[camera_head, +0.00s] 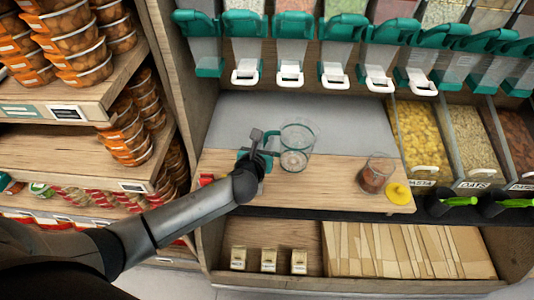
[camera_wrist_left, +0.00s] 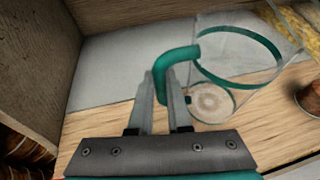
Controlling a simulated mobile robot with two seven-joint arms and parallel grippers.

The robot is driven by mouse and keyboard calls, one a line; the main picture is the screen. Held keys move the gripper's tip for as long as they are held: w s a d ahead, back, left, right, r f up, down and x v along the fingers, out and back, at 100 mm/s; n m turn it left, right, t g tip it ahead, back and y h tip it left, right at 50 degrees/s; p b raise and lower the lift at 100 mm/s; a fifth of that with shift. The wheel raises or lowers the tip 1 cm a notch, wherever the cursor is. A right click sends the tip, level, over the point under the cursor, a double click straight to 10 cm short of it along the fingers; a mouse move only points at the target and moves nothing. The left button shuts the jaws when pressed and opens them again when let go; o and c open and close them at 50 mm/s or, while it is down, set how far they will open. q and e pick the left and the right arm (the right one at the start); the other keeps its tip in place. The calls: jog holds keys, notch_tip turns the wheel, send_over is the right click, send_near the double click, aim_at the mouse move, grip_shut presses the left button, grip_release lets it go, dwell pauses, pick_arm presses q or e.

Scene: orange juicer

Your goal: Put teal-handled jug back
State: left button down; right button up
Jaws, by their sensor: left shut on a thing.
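The clear jug with a teal handle and teal rim (camera_head: 299,147) is upright over the back part of the wooden counter (camera_head: 330,182). I cannot tell whether its base touches the counter. My left gripper (camera_head: 268,137) is to the left of the jug and shut on its handle. In the left wrist view the fingers (camera_wrist_left: 167,90) close around the teal handle (camera_wrist_left: 177,58), with the clear jug body (camera_wrist_left: 225,65) to the right. My right gripper is not in view.
A jar with brown contents (camera_head: 375,172) and a yellow round lid (camera_head: 397,193) are on the counter's right side. Dispensers with teal tops and white spouts (camera_head: 291,73) hang above. Food bins (camera_head: 422,140) stand at right. A grey surface (camera_head: 235,118) behind the counter is clear.

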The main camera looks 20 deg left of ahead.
pick_arm(q)
notch_tip(320, 180, down, 4)
jog(key=shift+r+b, duration=0.25)
jog(key=shift+b, duration=0.65)
jog(key=shift+r, duration=0.1)
jog(key=shift+f, duration=0.25)
jog(key=c, duration=0.9)
grip_release()
jog(key=shift+o, duration=0.2)
jog(key=shift+r, duration=0.1)
